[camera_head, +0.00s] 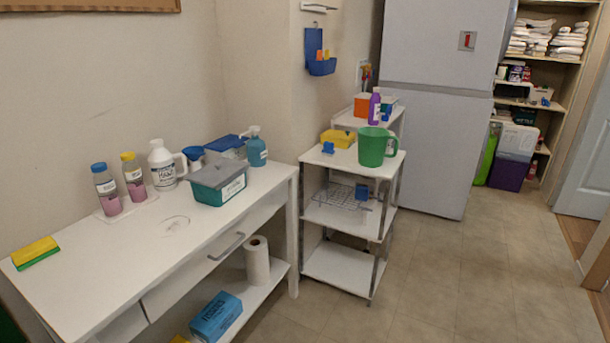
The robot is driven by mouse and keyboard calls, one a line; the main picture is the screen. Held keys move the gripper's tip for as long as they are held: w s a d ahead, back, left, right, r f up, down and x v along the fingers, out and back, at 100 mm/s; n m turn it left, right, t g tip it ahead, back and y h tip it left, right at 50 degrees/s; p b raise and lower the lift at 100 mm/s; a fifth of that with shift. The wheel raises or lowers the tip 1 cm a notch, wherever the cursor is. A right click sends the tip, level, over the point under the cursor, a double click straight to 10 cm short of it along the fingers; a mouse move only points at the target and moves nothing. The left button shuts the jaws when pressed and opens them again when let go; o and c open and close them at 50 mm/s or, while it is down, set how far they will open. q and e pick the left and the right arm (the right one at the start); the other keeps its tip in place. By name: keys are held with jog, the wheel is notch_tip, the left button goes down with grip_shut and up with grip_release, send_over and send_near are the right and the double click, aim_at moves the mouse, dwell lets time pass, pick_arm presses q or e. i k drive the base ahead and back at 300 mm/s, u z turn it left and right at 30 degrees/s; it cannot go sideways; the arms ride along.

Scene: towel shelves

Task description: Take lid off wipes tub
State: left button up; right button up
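A teal tub (212,194) with a grey lid (217,172) and a white label on its side sits on the white table near its back right part. The lid appears to rest on top of the tub. The label is too small to read, so I cannot be sure that this is the wipes tub. A container with a blue lid (226,143) stands behind it, partly hidden. Neither of my grippers is in view.
A white bottle (163,168), a blue funnel-like item (193,153) and a blue pump bottle (257,150) stand close around the tub. Two pink-filled bottles (107,192) stand to the left. The table's front part (150,255) is mostly clear. A white cart (340,262) stands to the right.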

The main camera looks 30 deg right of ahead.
aim_at(215, 173)
jog(key=u, duration=0.15)
jog(key=k, duration=0.25)
jog(key=z, duration=1.75)
jog(key=i, duration=1.7)
jog(key=u, duration=0.95)
jog(key=i, duration=0.85)
jog(key=u, duration=0.75)
